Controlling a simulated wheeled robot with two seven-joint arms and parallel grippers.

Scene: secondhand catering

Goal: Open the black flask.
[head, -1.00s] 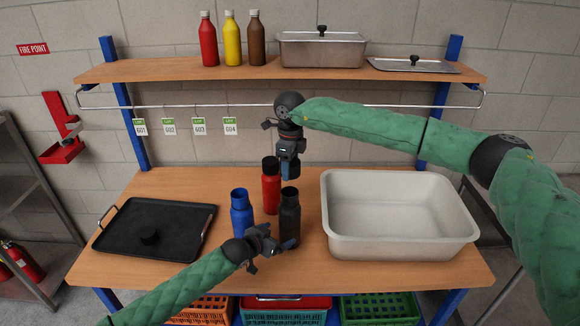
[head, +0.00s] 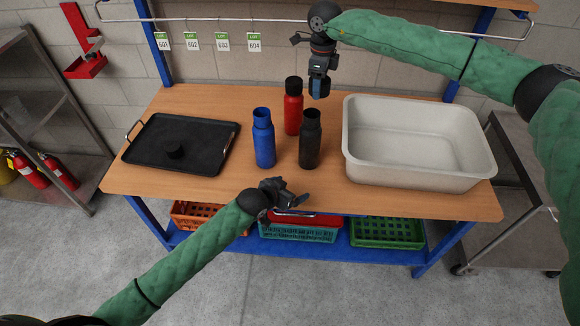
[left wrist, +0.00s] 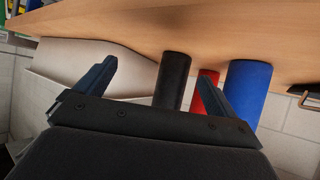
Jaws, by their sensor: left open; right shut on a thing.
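The black flask (head: 310,144) stands upright on the table, with a dark open-looking neck and no cap visible on it. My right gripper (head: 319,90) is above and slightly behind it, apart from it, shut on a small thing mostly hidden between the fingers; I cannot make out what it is. My left gripper (head: 292,193) is open and empty at the table's front edge, clear of the flask. In the left wrist view the black flask (left wrist: 172,80) shows beyond the left gripper's spread fingers (left wrist: 158,80).
A blue flask (head: 264,142) and a black-capped red flask (head: 293,110) stand close by. A large pale basin (head: 415,178) stands right. Crates (head: 385,232) sit below.

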